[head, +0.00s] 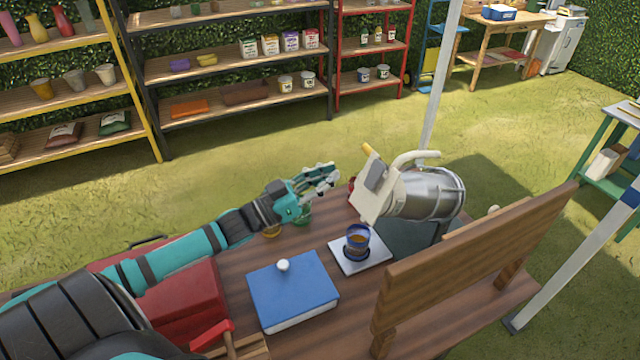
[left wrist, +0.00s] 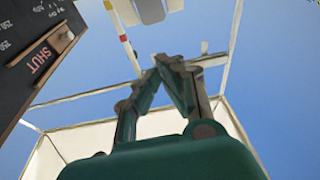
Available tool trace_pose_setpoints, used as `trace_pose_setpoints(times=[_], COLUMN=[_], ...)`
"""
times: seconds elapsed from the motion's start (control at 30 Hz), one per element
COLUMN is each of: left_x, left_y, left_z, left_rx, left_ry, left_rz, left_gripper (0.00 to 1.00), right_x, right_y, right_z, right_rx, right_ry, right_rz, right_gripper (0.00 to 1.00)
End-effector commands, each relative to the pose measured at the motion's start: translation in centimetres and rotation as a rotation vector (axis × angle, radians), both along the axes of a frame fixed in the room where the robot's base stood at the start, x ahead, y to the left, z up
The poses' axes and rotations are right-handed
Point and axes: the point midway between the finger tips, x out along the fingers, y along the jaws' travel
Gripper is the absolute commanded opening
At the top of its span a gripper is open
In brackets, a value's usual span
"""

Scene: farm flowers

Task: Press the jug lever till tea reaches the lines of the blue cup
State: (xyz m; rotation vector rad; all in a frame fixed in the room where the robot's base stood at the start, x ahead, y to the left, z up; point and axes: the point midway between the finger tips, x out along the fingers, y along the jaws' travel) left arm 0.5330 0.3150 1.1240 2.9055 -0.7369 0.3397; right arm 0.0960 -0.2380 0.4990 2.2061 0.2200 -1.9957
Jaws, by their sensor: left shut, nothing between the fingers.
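The blue cup (head: 357,232) stands upright on a white square plate (head: 345,264) below and in front of the jug's head. Brown liquid shows in the cup; its lines are too small to make out. My left gripper (head: 328,174) is shut and empty, left of the jug's head and apart from it. It also shows in the left wrist view (left wrist: 172,62). My right gripper is not in view.
A blue box with a white knob (head: 293,286) lies left of the cup. A red box (head: 185,310) sits under my left arm. Small green and amber glasses stand below the left hand. A wooden board (head: 470,262) rises at the table's right front edge.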

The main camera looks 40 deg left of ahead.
Motion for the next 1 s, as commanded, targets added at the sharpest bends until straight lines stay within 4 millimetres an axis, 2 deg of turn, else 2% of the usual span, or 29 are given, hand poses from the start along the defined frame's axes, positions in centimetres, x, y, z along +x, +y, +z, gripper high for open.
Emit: trace_pose_setpoints(times=[0.07,0.2,0.43,0.77,0.87,1.0], left_x=[-0.7,-1.3,-1.4,-1.4,-1.4,-1.3], left_y=[0.4,0.7,0.8,0.7,0.7,0.7], left_z=[-0.3,-0.2,-0.1,-0.1,0.6,3.2], left_rx=[0.000,0.000,0.000,0.000,0.000,0.000], left_ry=[0.003,0.002,0.000,0.000,0.000,0.000], left_rz=[0.001,0.000,0.000,0.000,0.000,0.000], left_gripper=[0.00,0.00,0.00,0.00,0.00,0.00], right_x=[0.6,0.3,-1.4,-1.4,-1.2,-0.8], right_y=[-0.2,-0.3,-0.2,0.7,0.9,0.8], right_z=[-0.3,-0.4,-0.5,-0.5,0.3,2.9], right_rx=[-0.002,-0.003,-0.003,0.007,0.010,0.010], right_ry=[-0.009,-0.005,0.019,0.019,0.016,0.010], right_rz=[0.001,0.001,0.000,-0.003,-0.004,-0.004], right_gripper=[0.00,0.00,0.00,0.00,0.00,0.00])
